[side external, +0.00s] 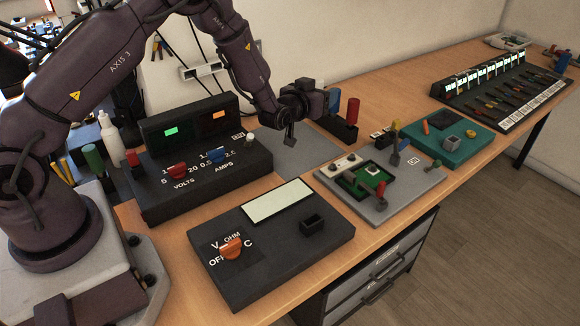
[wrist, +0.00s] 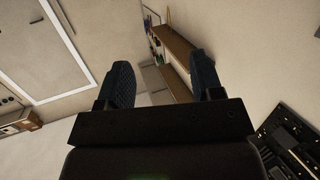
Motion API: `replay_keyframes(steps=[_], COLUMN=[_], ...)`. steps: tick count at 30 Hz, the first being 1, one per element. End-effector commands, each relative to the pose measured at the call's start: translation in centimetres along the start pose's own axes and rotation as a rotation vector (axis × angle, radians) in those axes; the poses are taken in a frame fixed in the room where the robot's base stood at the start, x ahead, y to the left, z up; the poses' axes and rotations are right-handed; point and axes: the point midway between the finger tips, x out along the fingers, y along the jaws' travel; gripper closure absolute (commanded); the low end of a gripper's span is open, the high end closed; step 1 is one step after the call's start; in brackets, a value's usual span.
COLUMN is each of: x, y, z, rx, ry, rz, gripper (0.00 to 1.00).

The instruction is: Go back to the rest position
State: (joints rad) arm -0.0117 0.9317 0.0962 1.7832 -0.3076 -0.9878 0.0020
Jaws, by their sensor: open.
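My gripper (side external: 291,142) hangs over the grey mat between the power supply and the circuit board fixture in the side external view. It is apart from the things on the bench. In the wrist view, the two dark fingers of my gripper (wrist: 165,85) stand wide apart with nothing between them. The wrist camera looks towards the wall and ceiling, not down at the bench.
A power supply (side external: 257,165) with red and blue knobs stands at the left. A multimeter box (side external: 318,256) lies in front. A board fixture (side external: 408,190), a teal tray (side external: 474,149) and a black rack (side external: 530,100) follow to the right. Clear wood (side external: 400,95) lies behind them.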

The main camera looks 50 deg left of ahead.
Motion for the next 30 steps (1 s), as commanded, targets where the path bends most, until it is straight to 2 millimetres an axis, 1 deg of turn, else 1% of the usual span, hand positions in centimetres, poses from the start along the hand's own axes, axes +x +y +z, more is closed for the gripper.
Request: replay_keyframes(steps=[1,3,5,6,8,9,11,12,14,15,17,18,20,21,23,24,27,30], x=[-0.7,-2.0,-3.5,-4.6,-6.5,-7.9,-10.2,-11.8,-14.4,-16.2,-19.0,-20.9,-23.9,-25.8,-28.7,-30.6,-34.6,-37.6], y=[0.7,1.4,2.0,2.3,2.8,3.0,3.1,3.2,3.2,3.1,2.9,2.7,2.2,1.8,1.1,0.6,-0.7,-1.8], z=[-2.6,-5.1,-7.0,-8.2,-9.8,-10.9,-12.2,-13.0,-14.1,-14.6,-15.3,-15.6,-15.8,-15.9,-15.8,-15.6,-14.9,-14.2], rx=[-0.015,-0.026,-0.031,-0.032,-0.03,-0.027,-0.018,-0.011,0.004,0.015,0.036,0.051,0.077,0.094,0.123,0.141,0.186,0.22], ry=[-0.034,-0.103,-0.161,-0.201,-0.258,-0.296,-0.353,-0.389,-0.444,-0.48,-0.534,-0.569,-0.623,-0.658,-0.709,-0.742,-0.815,-0.87], rz=[0.021,0.05,0.076,0.094,0.12,0.138,0.163,0.179,0.203,0.217,0.237,0.248,0.262,0.269,0.277,0.281,0.281,0.276], gripper=[0.4,0.4,0.4,0.4,0.4,0.4,0.4,0.4,0.4,0.4,0.4,0.4,0.4,0.4,0.4,0.4,0.4,0.4])
